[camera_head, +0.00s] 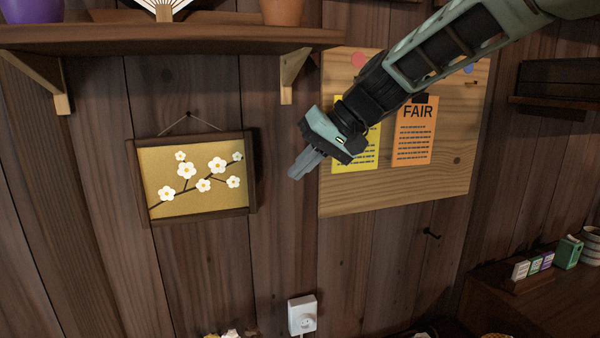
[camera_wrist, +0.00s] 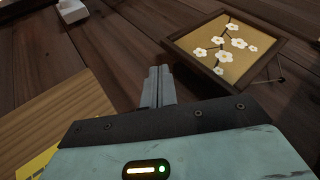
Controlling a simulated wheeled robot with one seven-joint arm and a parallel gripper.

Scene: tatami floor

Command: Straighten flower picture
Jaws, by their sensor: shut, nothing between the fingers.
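The flower picture (camera_head: 155,212) hangs on the wooden wall at the left in the head view, with white blossoms on a gold ground in a dark frame. It hangs from a cord on a nail (camera_head: 188,114). Its frame is tilted slightly, with the right side higher than the left. My gripper (camera_head: 297,172) is shut and empty, to the right of the picture and apart from it. In the wrist view, my gripper (camera_wrist: 158,75) points along the wall and the picture (camera_wrist: 262,75) shows to its upper right.
A shelf (camera_head: 180,38) with pots and a fan is above the picture. A notice board (camera_head: 400,195) with papers hangs behind my arm. A wall outlet (camera_head: 302,315) with a plug is below. The wall between my gripper and the picture is clear.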

